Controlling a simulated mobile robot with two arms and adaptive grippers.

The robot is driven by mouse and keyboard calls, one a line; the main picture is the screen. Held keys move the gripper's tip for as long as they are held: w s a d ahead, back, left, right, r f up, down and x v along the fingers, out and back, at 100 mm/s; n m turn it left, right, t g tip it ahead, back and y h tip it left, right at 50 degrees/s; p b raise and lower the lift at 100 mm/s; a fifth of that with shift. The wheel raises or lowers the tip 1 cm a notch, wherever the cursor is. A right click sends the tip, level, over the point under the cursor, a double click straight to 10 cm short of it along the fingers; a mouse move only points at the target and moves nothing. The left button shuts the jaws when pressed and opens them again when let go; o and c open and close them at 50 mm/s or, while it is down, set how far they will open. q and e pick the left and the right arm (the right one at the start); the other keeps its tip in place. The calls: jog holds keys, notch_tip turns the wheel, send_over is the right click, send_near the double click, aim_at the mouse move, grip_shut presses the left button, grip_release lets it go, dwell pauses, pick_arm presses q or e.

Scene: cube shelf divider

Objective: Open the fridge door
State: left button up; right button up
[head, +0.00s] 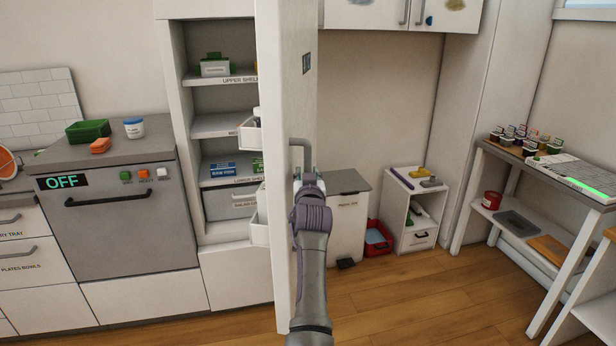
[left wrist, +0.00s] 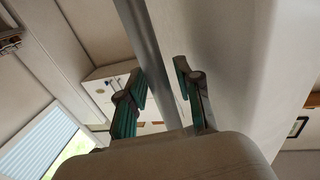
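The fridge door (head: 284,90) is a tall white panel. In the head view it stands swung out from the open cabinet, nearly edge-on to me. Its grey bar handle (head: 303,142) is on the right face. My left gripper (head: 306,180) is at this handle, with one finger on each side. In the left wrist view the handle (left wrist: 138,30) runs between the fingers of the left gripper (left wrist: 161,80), close to both pads, so it looks shut on the bar. My right gripper is not in view.
The open cabinet has shelves (head: 220,126) with small boxes, and bins on the door's inner side. A counter (head: 110,152) stands left. A white bin (head: 346,220), a red bin (head: 378,240) and a low shelf (head: 407,205) stand right. The wooden floor (head: 420,305) is clear at front right.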

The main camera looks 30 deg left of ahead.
pick_arm(q)
jog(key=shift+o, duration=0.3)
notch_tip(320, 180, up, 10)
jog(key=shift+f, duration=0.1)
dwell(0.4)
jog(key=shift+c, duration=0.3)
